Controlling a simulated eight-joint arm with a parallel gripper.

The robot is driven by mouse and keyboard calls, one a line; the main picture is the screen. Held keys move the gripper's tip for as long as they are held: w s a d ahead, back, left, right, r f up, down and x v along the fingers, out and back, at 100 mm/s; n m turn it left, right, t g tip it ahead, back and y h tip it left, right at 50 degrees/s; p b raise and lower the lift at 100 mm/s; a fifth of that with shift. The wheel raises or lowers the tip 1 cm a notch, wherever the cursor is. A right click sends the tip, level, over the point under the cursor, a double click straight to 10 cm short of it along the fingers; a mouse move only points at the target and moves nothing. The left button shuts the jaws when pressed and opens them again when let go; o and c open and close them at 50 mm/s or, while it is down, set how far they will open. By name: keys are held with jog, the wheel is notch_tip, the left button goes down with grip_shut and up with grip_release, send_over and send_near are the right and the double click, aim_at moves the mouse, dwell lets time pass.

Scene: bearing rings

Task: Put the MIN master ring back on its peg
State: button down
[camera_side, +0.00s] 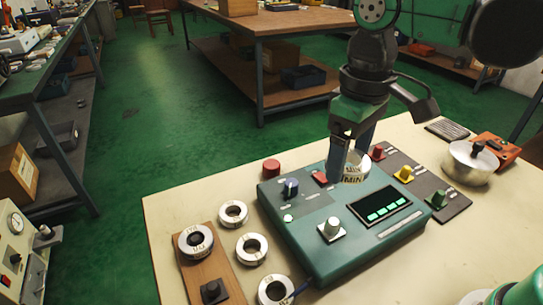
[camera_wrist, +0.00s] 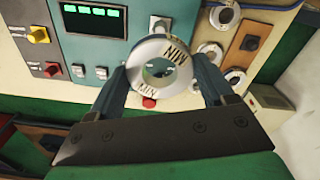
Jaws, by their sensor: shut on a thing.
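The MIN master ring (camera_side: 354,171) is a silver ring marked MIN, held above the back edge of the teal instrument box (camera_side: 320,262). In the wrist view the ring (camera_wrist: 181,72) faces the camera between both fingers, its hole open. My gripper (camera_side: 350,160) is shut on it. A wooden board (camera_side: 208,264) at the left front carries one silver ring (camera_side: 194,244) around a post. Its other end has a bare dark post on a square base (camera_side: 212,292). The held ring is well away from this board; the same post shows in the wrist view (camera_wrist: 250,42).
Several loose rings, including one near the box (camera_side: 233,223), lie between the board and the box. A red cylinder (camera_side: 272,168) stands behind the box. A dark panel with coloured knobs (camera_side: 455,206) and a metal-lidded pot (camera_side: 470,171) are at right.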

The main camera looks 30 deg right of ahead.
notch_tip(320, 180, up, 6)
jog(key=r, duration=0.1)
jog(key=n, duration=0.6)
send_over(213, 286)
notch_tip(213, 286, down, 16)
jog(key=shift+w+r, duration=0.1)
jog(key=shift+r, duration=0.05)
jog(key=shift+f, duration=2.05)
jog(key=shift+f, duration=0.2)
jog(key=shift+f, duration=0.8)
jog(key=shift+f, duration=0.7)
